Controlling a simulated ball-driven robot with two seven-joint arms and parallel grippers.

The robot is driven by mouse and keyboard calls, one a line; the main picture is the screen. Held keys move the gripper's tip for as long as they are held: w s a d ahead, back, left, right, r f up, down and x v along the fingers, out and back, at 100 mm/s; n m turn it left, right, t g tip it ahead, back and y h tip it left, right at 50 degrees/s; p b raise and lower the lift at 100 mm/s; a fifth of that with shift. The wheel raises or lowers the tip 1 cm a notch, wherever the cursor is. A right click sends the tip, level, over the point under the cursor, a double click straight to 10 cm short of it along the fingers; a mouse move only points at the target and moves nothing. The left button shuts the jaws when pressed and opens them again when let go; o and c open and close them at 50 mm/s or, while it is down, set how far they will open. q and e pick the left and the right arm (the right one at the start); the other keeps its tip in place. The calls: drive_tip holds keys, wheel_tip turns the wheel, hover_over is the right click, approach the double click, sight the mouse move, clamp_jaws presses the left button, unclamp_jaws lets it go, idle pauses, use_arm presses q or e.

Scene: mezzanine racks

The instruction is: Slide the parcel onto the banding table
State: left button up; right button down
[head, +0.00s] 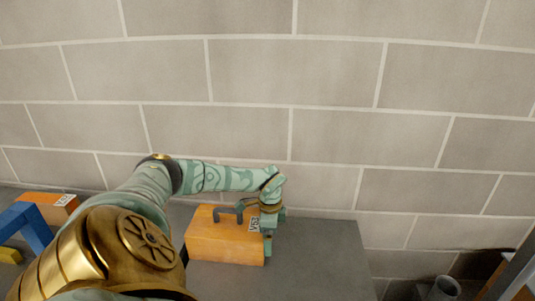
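An orange box-shaped parcel (223,246) with a dark grey handle on top and a white label at its right end sits on a dark grey tabletop (325,262). I cannot tell whether this tabletop is the banding table. My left gripper (268,245) points down at the parcel's right end, over or against the label's side. Whether its fingers touch the parcel or are open is unclear. My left arm reaches across from the lower left and hides part of the scene behind it. My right gripper is not in view.
A second orange box (45,202) with a white label stands at the far left, behind a blue frame-like object (27,222) and a yellow piece (10,256). A block wall (330,80) closes the back. A grey cylinder (444,289) stands at lower right. The tabletop right of my gripper is clear.

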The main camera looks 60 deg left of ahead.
sight(257, 232)
use_arm(q)
drive_tip(key=shift+s+a+p, duration=0.35)
drive_tip(key=shift+s+a, duration=0.35)
drive_tip(key=shift+s, duration=0.2)
drive_tip(key=shift+s+a+p, duration=0.35)
drive_tip(key=shift+s+a, duration=0.3)
drive_tip(key=shift+s, duration=0.2)
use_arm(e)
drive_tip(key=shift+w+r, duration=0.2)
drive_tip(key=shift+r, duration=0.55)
use_arm(q)
drive_tip(key=shift+s+a+p, duration=0.45)
drive_tip(key=shift+s+a, duration=0.35)
drive_tip(key=shift+s, duration=0.2)
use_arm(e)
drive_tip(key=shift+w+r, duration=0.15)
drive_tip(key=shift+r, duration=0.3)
use_arm(q)
drive_tip(key=shift+w+d, duration=0.95)
drive_tip(key=shift+w, duration=0.25)
wheel_tip(257, 232, up, 13)
drive_tip(key=p, duration=1.1)
drive_tip(key=shift+r, duration=0.1)
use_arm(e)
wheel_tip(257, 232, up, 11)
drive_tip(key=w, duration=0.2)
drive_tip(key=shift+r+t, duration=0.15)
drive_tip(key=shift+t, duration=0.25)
